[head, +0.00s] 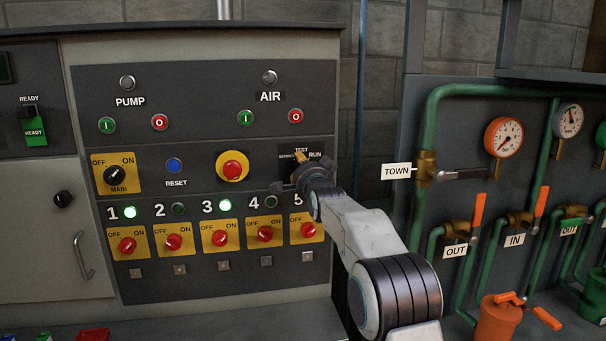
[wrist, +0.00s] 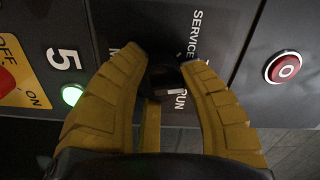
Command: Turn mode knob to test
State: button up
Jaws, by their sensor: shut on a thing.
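The mode knob (wrist: 166,78) is a dark knob on the grey plate lettered SERVICE and RUN in the wrist view. The yellow fingers of my gripper (wrist: 166,68) are shut around it, one on each side. A small white mark shows on the knob near the RUN lettering; its exact setting is hard to tell. In the head view my gripper (head: 301,161) is at the mode plate (head: 315,150), right of the yellow-ringed red button. My gripper hides the knob and part of the lettering in that view.
Below are several red OFF/ON switches (head: 220,236) on yellow plates. The MAIN switch (head: 115,175) and the RESET button (head: 174,165) are to the left. A red O button (head: 295,116) is just above my gripper. Green pipes (head: 430,120) with orange-handled valves stand right.

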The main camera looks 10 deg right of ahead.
jog(key=shift+r+m+b, duration=0.2)
jog(key=shift+m+b, duration=0.15)
jog(key=shift+m, duration=0.75)
jog(key=shift+d, duration=0.1)
jog(key=o, duration=1.2)
jog(key=shift+f, duration=0.15)
jog(key=s, duration=1.2)
